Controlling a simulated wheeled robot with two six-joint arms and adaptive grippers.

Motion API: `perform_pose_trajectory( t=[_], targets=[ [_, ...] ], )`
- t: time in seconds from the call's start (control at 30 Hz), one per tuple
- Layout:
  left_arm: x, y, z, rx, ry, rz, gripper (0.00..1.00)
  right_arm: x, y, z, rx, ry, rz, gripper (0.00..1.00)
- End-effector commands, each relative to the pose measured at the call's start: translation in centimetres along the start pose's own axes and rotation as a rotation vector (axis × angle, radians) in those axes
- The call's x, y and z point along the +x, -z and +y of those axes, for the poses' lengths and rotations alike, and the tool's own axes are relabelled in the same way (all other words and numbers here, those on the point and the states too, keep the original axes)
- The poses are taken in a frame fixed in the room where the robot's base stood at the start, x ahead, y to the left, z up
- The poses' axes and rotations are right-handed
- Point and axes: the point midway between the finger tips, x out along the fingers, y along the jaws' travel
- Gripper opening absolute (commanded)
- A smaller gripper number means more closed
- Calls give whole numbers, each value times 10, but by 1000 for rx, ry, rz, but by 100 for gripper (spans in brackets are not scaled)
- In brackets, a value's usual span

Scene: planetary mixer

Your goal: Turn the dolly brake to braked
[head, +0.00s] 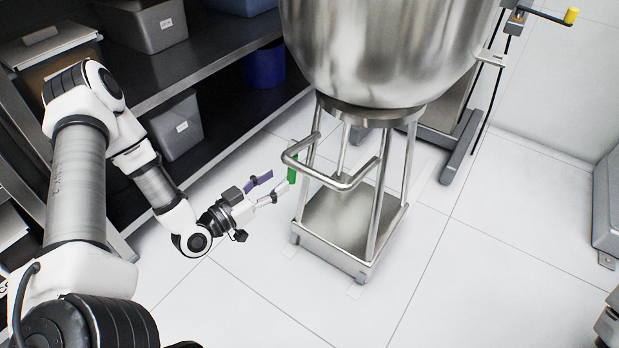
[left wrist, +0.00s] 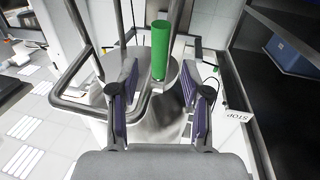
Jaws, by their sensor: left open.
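The dolly (head: 338,262) is a steel frame on a square base, carrying a large steel bowl (head: 385,45). A green cylindrical grip (head: 292,175), which looks like the brake lever's handle, stands upright at the dolly's left side, beside its bent tube handle (head: 340,183). My left gripper (head: 276,184) is open and empty, just left of the green grip. In the left wrist view, the green grip (left wrist: 160,50) stands ahead of the gap between the open purple-padded fingers (left wrist: 159,88). Contact cannot be made out. My right gripper is not in view.
Dark shelving (head: 185,72) with grey bins (head: 177,125) and a blue container (head: 265,66) runs along the left. The mixer's foot (head: 462,145) is behind the dolly. The tiled floor (head: 480,265) at front right is clear.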

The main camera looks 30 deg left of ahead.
Motion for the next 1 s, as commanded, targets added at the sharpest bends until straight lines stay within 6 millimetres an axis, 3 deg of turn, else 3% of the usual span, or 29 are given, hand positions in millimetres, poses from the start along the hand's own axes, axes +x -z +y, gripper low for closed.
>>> perform_pose_trajectory(
  t=[0.1, 0.3, 0.6, 0.63, 0.77, 1.0],
  targets=[
    [24, -5, 1, 5, -6, 1, 48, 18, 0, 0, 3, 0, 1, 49],
    [58, -4, 1, 4, -4, -1, 48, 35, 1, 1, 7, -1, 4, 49],
    [66, 0, 1, 0, -1, -4, 48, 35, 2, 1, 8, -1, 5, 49],
    [66, 0, 1, 0, -1, -4, 44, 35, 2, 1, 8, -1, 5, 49],
    [66, 0, 1, 0, -1, -4, 0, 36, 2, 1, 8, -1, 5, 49],
    [66, 1, 1, -1, -1, -7, 0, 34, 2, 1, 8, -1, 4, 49]
  ],
)
